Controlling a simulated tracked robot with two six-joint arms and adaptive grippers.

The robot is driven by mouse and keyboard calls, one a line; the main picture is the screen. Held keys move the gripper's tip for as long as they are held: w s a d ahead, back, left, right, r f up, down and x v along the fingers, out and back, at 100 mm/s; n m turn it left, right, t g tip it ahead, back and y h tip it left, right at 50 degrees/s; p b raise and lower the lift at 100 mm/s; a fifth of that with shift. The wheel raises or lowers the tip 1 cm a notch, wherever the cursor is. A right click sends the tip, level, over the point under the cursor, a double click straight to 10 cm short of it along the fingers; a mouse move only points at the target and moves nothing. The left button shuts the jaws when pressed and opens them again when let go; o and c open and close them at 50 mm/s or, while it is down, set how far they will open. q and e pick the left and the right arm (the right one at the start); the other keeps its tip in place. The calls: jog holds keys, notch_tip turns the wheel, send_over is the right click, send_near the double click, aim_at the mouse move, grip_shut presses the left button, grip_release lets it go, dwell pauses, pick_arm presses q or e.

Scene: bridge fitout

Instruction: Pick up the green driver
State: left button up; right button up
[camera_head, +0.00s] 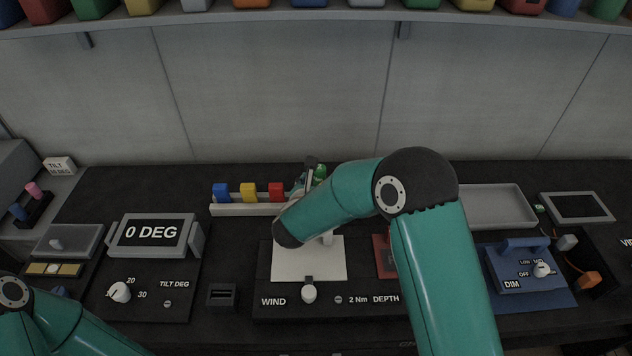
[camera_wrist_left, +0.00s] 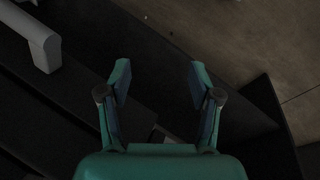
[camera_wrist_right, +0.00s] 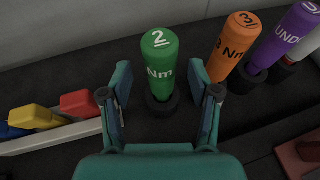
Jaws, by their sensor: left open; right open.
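The green driver (camera_wrist_right: 159,62), marked "2 Nm", stands upright in a dark round holder in the right wrist view. In the head view only a bit of green (camera_head: 321,171) shows behind my right arm. My right gripper (camera_wrist_right: 158,82) is open, with its fingertips to either side of the driver's lower part in the picture; I cannot tell whether they touch it. In the head view my right gripper (camera_head: 308,180) is mostly hidden by its own arm. My left gripper (camera_wrist_left: 160,78) is open and empty over dark surfaces and floor.
An orange driver (camera_wrist_right: 238,48) and a purple driver (camera_wrist_right: 293,40) stand close to the right of the green one. A rack with blue, yellow and red blocks (camera_head: 276,192) is to its left. The wall (camera_head: 270,90) rises behind. A grey tray (camera_head: 495,206) lies right.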

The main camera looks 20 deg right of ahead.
jog(key=shift+x, duration=1.25)
grip_shut()
pick_arm(q)
jog(key=shift+r, duration=0.5)
pick_arm(e)
jog(key=shift+r, duration=0.8)
pick_arm(q)
jog(key=shift+f+b, duration=0.65)
jog(key=shift+f, duration=0.2)
pick_arm(e)
notch_tip(320, 180, up, 19)
jog(key=shift+f, duration=0.25)
